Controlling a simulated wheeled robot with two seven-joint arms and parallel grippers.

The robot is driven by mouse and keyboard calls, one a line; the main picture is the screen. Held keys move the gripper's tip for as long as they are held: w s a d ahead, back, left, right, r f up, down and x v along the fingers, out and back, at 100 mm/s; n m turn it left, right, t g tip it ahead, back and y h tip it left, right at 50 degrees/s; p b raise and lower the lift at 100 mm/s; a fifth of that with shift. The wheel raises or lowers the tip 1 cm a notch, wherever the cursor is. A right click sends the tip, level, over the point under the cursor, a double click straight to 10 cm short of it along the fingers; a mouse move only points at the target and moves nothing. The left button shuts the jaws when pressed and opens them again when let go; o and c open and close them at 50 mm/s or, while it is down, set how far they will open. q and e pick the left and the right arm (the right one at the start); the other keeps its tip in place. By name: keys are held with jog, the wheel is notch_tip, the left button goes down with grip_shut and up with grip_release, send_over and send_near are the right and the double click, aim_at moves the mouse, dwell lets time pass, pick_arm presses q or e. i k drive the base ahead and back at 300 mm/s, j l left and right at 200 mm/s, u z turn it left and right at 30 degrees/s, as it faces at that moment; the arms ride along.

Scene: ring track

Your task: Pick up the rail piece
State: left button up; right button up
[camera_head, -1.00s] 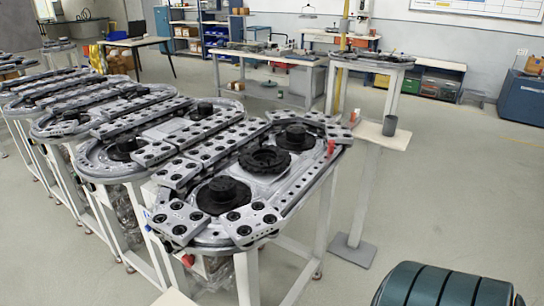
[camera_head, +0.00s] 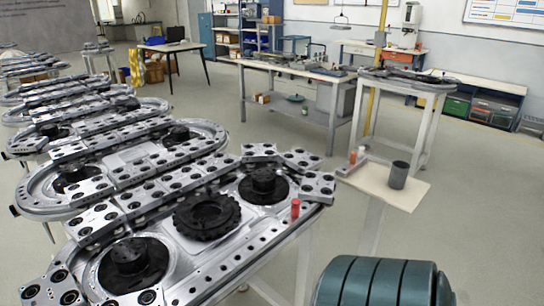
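Grey rail pieces with black round holes lie along the nearest ring track (camera_head: 205,272). One rail piece (camera_head: 318,186) sits at its right end, beside a second one (camera_head: 301,160) and a third one (camera_head: 259,152). More rail pieces (camera_head: 95,222) line the far left side of this track. Two near pieces (camera_head: 50,289) at the lower left are cut by the picture edge. I cannot tell which one the task means. Neither of my grippers is in view.
A small stand with a beige top (camera_head: 409,190) holds a dark grey cup (camera_head: 398,175) right of the track. A dark teal ribbed object (camera_head: 380,285) fills the bottom right. Open floor lies at the right.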

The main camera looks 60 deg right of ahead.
aim_at(244, 256)
jog(key=k+l, duration=0.1)
jog(key=l, duration=0.25)
jog(key=k+l, duration=0.1)
jog(key=l, duration=0.3)
jog(key=k+l, duration=0.1)
jog(key=l, duration=0.25)
jog(key=k+l, duration=0.1)
jog(key=l, duration=0.25)
jog(key=k+l, duration=0.1)
jog(key=l, duration=0.25)
